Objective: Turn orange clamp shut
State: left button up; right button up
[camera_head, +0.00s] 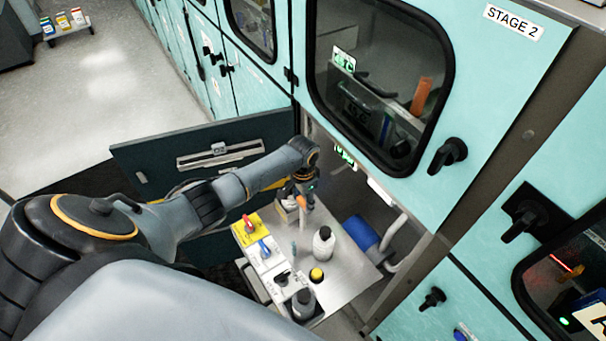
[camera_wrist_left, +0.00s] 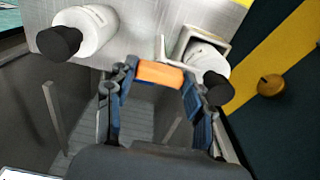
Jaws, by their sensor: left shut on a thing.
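The orange clamp (camera_wrist_left: 160,74) sits between the fingertips of my left gripper (camera_wrist_left: 158,80), which is shut on it in the left wrist view. In the head view a small bit of the orange clamp (camera_head: 302,201) shows just below my left gripper (camera_head: 300,190), over the far end of the metal shelf (camera_head: 335,274). The clamp's lower part and what it is fixed to are mostly hidden. My right gripper does not show.
A white bottle (camera_head: 323,245) stands on the shelf, with a blue cylinder (camera_head: 360,233) behind it. A panel with red and blue switches (camera_head: 262,250) lies along the shelf's left side. A dark open door (camera_head: 215,145) is behind my arm. A teal cabinet door (camera_head: 480,110) rises above.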

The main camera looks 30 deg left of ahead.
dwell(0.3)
pick_arm(q)
jog(key=o, duration=1.2)
jog(key=shift+c, duration=0.2)
notch_tip(320, 180, up, 12)
jog(key=shift+f, duration=0.1)
